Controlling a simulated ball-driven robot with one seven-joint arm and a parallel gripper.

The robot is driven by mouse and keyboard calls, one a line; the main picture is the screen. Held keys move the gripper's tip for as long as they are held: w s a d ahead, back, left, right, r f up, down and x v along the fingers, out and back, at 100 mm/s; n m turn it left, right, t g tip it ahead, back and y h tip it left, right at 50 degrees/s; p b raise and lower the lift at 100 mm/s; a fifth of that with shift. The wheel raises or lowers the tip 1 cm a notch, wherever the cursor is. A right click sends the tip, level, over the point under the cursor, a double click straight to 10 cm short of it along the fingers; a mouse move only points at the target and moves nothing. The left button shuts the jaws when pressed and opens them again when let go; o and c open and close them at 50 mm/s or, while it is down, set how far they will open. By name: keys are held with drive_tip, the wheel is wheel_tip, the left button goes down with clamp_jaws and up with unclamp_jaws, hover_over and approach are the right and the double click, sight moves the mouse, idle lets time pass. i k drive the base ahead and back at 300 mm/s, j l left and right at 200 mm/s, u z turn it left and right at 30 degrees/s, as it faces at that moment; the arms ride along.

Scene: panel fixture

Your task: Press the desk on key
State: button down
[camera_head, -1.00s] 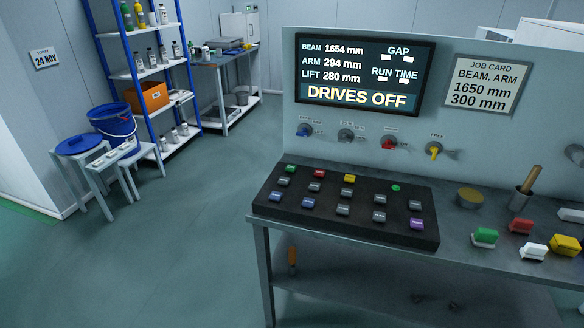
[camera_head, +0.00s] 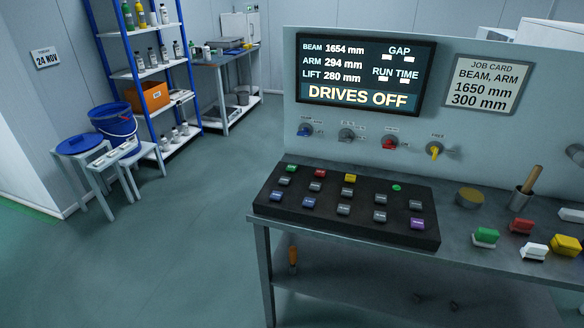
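A black key desk (camera_head: 350,227) lies on the metal bench below the back panel. Its far row has a green key (camera_head: 290,168) at the left, then a red key (camera_head: 319,174) and a yellow key (camera_head: 349,178). A small round green spot (camera_head: 396,188) shows toward the right. Grey and blue keys fill the nearer rows, with a purple key (camera_head: 417,223) at the near right. The key labels are too small to read, so I cannot tell which says desk on. The screen (camera_head: 364,74) reads "DRIVES OFF". My gripper is not in view.
Blue, grey, red and yellow knobs sit on the panel above the desk; the yellow knob (camera_head: 434,150) is rightmost of these. Loose coloured blocks, a round tin (camera_head: 469,197) and a cup with a wooden handle (camera_head: 521,199) stand to the right. The floor (camera_head: 180,240) at left is clear.

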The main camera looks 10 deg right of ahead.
sight(291, 168)
drive_tip(key=i+l+u, duration=0.1)
drive_tip(key=i+l, duration=0.15)
drive_tip(key=i, duration=0.2)
drive_tip(key=i+l, duration=0.3)
drive_tip(key=i+j+u, duration=0.05)
drive_tip(key=i, duration=0.05)
